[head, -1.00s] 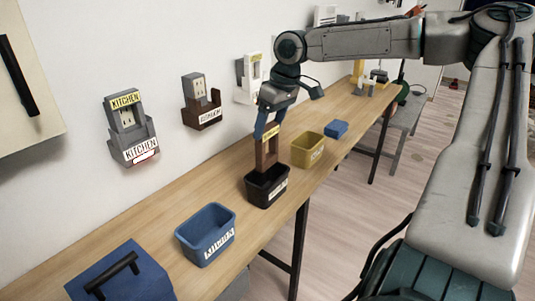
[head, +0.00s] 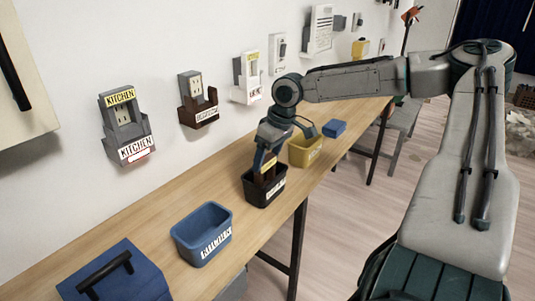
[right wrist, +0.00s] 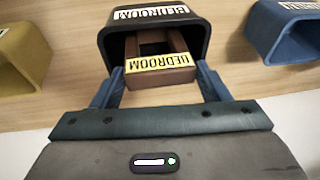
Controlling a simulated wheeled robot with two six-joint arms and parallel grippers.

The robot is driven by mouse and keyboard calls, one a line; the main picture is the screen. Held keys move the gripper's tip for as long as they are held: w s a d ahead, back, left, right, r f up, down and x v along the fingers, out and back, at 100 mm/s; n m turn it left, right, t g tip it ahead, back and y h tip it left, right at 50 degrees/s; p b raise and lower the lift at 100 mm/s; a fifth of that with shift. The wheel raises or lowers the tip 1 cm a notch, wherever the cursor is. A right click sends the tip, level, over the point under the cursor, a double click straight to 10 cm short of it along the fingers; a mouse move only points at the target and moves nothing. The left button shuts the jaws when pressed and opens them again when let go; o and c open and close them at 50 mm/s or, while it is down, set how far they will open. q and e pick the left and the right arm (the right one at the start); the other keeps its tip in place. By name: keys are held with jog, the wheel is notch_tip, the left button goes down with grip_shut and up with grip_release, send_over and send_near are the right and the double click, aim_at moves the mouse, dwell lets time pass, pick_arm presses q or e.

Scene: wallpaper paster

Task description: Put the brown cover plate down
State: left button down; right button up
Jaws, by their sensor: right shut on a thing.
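The brown cover plate (head: 268,182) has a yellow label, which reads BEDROOM in the right wrist view (right wrist: 160,64). My right gripper (head: 265,170) is shut on it from above, with a finger on each side. The plate's lower part is inside the black bin (head: 264,197) on the bench. In the right wrist view the bin (right wrist: 108,38) also has a BEDROOM label, and the plate's far end is within its opening. I cannot tell whether the plate touches the bin's floor. My left gripper is not in view.
A blue bin (head: 203,240) labelled KITCHEN and a yellow bin (head: 305,151) stand either side on the wooden bench (head: 140,225). A blue box with a black handle (head: 104,270) is at near left. Labelled holders with outlets (head: 198,100) line the wall.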

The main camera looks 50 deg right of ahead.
jog(key=o, duration=0.7)
jog(key=shift+c, duration=0.2)
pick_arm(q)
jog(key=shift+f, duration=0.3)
pick_arm(e)
jog(key=o, duration=0.4)
jog(key=shift+f, duration=0.1)
jog(key=shift+o, duration=0.2)
jog(key=shift+r, duration=0.3)
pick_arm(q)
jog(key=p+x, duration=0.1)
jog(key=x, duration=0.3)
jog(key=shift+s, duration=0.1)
pick_arm(e)
jog(key=v, duration=1.1)
jog(key=shift+r, duration=0.4)
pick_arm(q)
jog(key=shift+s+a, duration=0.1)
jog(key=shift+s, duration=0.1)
pick_arm(e)
jog(key=shift+s+f, duration=0.1)
jog(key=shift+s, duration=0.05)
